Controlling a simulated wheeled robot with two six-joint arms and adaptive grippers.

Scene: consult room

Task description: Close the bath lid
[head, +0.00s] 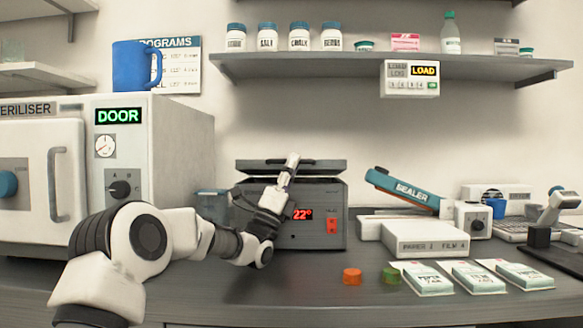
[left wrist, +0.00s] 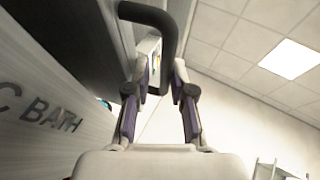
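The bath (head: 318,236) is a grey box with a red "22°" display, in the middle of the bench. Its dark lid (head: 250,166) sits above the body with a narrow gap visible at the front. The lid's dark handle also shows in the left wrist view (left wrist: 150,14). My left gripper (head: 291,162) is in front of the bath, its fingers pointing up at the handle. In the left wrist view, the fingers (left wrist: 164,62) stand apart, with part of the handle between them. Contact is hard to tell. My right gripper is not in view.
A steriliser (head: 170,140) with a blue mug (head: 136,66) on top stands at left. A sealer (head: 410,190), a white box (head: 425,238), several pouches (head: 478,278) and orange (head: 352,276) and green (head: 390,275) pieces lie at right. A shelf (head: 350,66) hangs above.

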